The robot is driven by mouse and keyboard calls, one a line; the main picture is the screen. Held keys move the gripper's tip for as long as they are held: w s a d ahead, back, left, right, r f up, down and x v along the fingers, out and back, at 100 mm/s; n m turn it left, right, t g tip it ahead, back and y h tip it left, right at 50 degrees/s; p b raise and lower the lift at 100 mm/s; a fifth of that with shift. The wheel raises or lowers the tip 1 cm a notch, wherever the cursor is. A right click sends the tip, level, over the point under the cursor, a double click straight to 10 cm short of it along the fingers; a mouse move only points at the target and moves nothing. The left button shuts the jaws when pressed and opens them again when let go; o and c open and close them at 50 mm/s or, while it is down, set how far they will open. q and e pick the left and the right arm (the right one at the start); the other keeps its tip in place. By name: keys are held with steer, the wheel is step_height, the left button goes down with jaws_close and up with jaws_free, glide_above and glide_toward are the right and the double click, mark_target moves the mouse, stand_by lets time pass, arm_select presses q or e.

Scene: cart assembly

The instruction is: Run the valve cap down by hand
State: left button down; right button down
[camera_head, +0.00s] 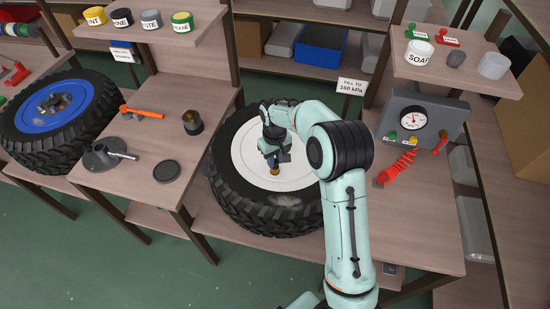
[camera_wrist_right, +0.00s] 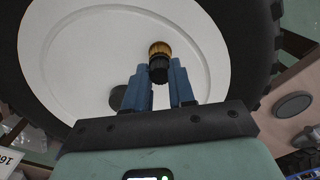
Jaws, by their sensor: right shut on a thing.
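The wheel has a white disc (camera_head: 243,150) and a black tyre (camera_head: 230,205), and lies on the bench. My right gripper (camera_head: 272,160) reaches down over the disc. Its blue fingers also show in the right wrist view (camera_wrist_right: 161,82), closed around a small black and brass valve cap (camera_wrist_right: 159,50). The brass part also shows below the fingers in the head view (camera_head: 275,171). The fingers hide part of the cap, and the valve stem under it cannot be made out. My left gripper is not in view.
A gauge box (camera_head: 425,117) with a red coiled hose (camera_head: 398,166) stands right of the wheel. A blue-disc wheel (camera_head: 62,108) lies at the left. A side table holds an orange-handled tool (camera_head: 142,112), a dark jar (camera_head: 192,122) and a black disc (camera_head: 166,170).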

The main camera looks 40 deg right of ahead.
steer(key=c, duration=1.3)
jaws_free()
steer(key=shift+a+m, duration=0.1)
steer(key=shift+m, duration=1.1)
steer(key=o, duration=0.4)
steer(key=shift+o, duration=0.2)
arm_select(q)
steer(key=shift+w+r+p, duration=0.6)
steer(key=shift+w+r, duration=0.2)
arm_select(e)
step_height(320, 180, up, 13)
steer(key=shift+r, duration=0.15)
